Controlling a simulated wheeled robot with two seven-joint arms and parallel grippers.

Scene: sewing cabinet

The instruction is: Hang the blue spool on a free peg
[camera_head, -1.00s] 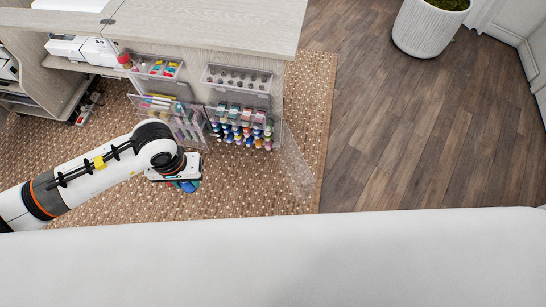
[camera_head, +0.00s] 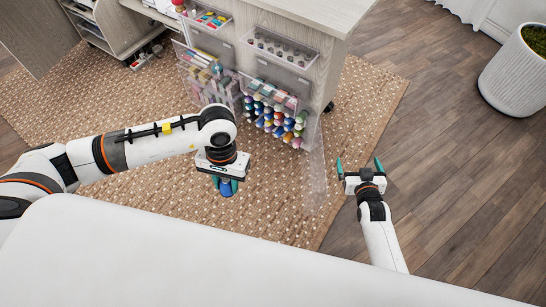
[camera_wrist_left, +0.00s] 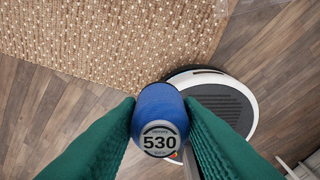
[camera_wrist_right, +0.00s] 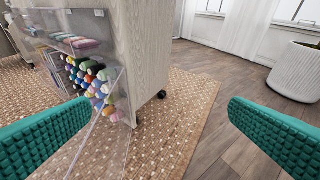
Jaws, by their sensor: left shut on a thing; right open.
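The blue spool (camera_wrist_left: 159,106), with a 530 label on its end, is held between the green fingers of my left gripper (camera_head: 226,184). In the head view the spool (camera_head: 227,189) hangs below that gripper, above the rug and in front of the cabinet. A clear rack with pegs full of coloured spools (camera_head: 275,118) is on the cabinet's side; it also shows in the right wrist view (camera_wrist_right: 97,84). Which pegs are free cannot be told. My right gripper (camera_head: 360,166) is open and empty, right of the rack, over the rug's edge.
The wooden cabinet (camera_head: 328,55) stands behind the racks. A clear bin (camera_head: 281,48) hangs above the spools and another clear holder (camera_head: 205,80) is to the left. A clear panel (camera_head: 316,165) juts out on the right. A white planter (camera_head: 520,75) stands far right.

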